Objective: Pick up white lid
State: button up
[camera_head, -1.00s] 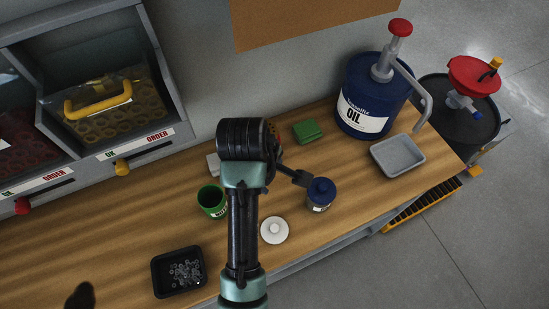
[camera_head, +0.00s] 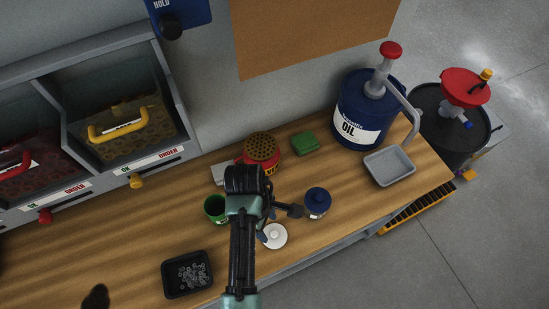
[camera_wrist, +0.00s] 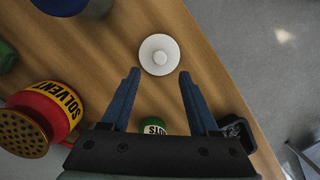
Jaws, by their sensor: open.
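The white lid (camera_head: 275,237) is a round disc with a small knob, lying flat on the wooden bench near its front edge. In the wrist view the lid (camera_wrist: 159,54) lies just beyond my fingertips, roughly centred between them. My gripper (camera_wrist: 158,74) is open and empty, with two blue fingers spread apart. In the head view my gripper (camera_head: 266,226) hangs over the bench beside the lid, partly hidden by my arm, and a fingertip shows close to the lid's left edge.
Near the lid stand a blue lidded can (camera_head: 317,203), a green can (camera_head: 215,209), a red and yellow solvent can (camera_head: 262,150) and a black tray (camera_head: 187,292) of small parts. A green block (camera_head: 305,141), oil drum (camera_head: 361,110) and grey tray (camera_head: 389,166) stand further back.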

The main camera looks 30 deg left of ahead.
aim_at(274, 233)
jog(key=f, duration=0.1)
jog(key=d+f, duration=0.1)
jog(key=f, duration=0.1)
jog(key=shift+w+d+f+p, duration=0.1)
jog(key=shift+d+f+p, duration=0.15)
jog(key=shift+p, duration=0.15)
jog(key=shift+f, duration=0.6)
jog(key=shift+c, duration=0.2)
grip_shut()
